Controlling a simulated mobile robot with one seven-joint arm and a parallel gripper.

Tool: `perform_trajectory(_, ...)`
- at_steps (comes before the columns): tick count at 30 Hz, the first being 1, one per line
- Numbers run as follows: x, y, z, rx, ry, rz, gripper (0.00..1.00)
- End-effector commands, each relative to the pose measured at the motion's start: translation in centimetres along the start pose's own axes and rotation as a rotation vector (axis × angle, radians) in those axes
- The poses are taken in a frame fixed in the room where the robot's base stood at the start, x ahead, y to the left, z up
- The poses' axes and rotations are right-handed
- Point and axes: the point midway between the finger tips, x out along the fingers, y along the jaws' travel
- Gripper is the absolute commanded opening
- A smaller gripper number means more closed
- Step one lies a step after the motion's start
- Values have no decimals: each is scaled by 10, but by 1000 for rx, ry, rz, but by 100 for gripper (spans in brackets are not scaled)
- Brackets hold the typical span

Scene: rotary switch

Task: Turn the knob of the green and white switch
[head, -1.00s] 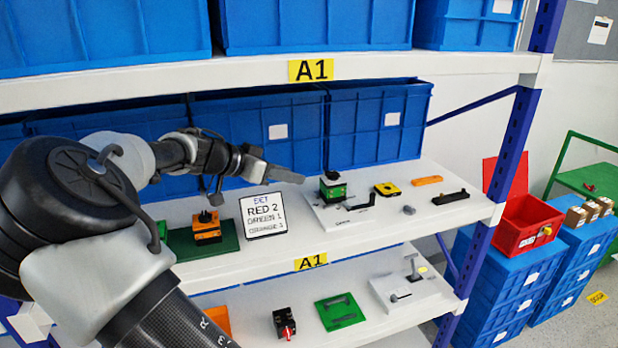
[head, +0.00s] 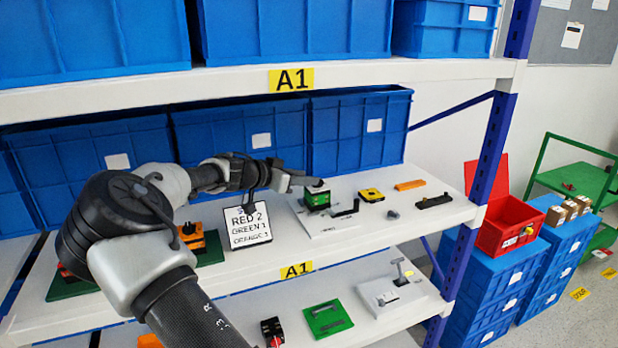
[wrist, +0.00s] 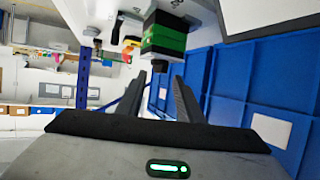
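The green and white switch (head: 317,199) is a small block with a dark knob on top, mounted on a white plate (head: 340,228) on the middle shelf. In the wrist view the switch (wrist: 165,38) shows as a green block with a black knob (wrist: 160,66) pointing toward my gripper. My gripper (head: 308,182) is at the knob's height, just left of and over the switch in the head view. In the wrist view my gripper's two fingers (wrist: 160,85) stand apart with the knob near the gap between their tips. I cannot tell whether they touch it.
A sign (head: 247,226) stands left of the switch. Blue bins (head: 360,132) line the back, and the upper shelf (head: 400,70) is overhead.

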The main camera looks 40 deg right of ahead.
Motion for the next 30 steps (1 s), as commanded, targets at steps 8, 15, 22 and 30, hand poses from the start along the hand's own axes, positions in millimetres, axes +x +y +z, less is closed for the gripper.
perform_trajectory(8,25,0,0,0,0,0,33)
perform_trajectory(15,26,0,0,0,0,-1,33)
perform_trajectory(22,26,0,0,0,0,-1,1)
perform_trajectory(30,25,-2,0,-1,0,-7,0)
